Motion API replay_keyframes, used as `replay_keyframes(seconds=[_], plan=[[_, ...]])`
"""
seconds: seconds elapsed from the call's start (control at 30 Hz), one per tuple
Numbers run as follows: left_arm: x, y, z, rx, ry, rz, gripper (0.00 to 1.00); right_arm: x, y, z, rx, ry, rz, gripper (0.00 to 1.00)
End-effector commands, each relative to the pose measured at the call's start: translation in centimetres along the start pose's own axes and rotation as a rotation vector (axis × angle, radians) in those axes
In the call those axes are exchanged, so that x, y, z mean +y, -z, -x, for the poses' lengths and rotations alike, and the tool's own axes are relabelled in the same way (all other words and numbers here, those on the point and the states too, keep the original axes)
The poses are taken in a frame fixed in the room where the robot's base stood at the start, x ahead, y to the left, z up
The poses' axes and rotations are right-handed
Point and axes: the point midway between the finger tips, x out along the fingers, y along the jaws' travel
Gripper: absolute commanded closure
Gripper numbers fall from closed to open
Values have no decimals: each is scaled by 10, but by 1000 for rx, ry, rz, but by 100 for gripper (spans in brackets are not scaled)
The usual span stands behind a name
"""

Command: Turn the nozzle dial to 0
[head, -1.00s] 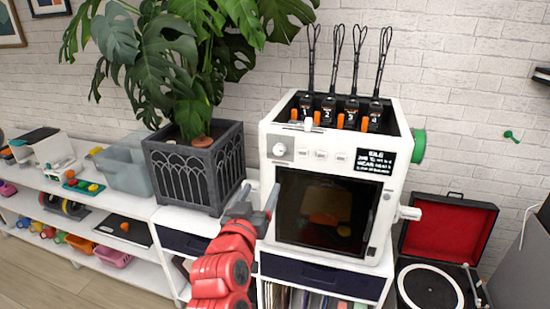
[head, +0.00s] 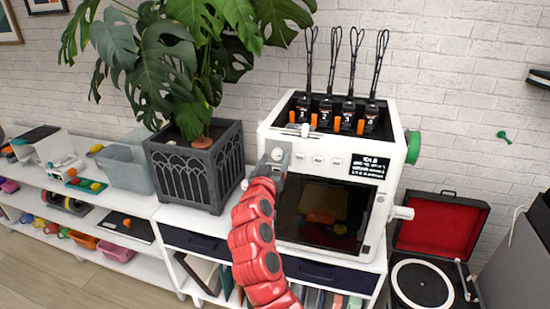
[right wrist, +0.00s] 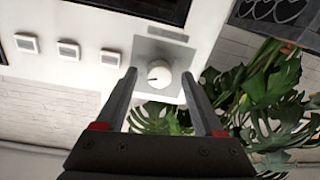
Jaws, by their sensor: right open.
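The nozzle dial (head: 277,154) is a round white knob on a grey plate at the upper left of the white printer's (head: 392,190) front. It shows clearly in the right wrist view (right wrist: 159,74), with a dark pointer mark; its numbers cannot be read. My right gripper (head: 272,160) is at the dial in the head view. In the right wrist view its two fingers (right wrist: 158,88) are open, one on each side of the dial, with visible gaps to it. The arm hides part of the printer's left edge. My left gripper is not in view.
Three small square buttons (right wrist: 69,50) sit beside the dial. A potted plant in a dark grey planter (head: 198,168) stands close left of the printer. A record player (head: 425,285) with a red-lined lid is at the right. A display (head: 369,166) is on the printer front.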

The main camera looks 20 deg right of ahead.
Motion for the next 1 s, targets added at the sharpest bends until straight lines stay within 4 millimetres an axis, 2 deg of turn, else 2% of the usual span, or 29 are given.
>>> replay_keyframes(seconds=[0.27,0.6,0.67,1.0], plan=[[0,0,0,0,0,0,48,0,-1,-1,-1,0,0,30],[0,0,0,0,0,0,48,0,-1,-1,-1,0,0,91],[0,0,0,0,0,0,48,0,-1,-1,-1,0,0,100],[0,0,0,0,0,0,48,0,-1,-1,-3,0,26,100]])
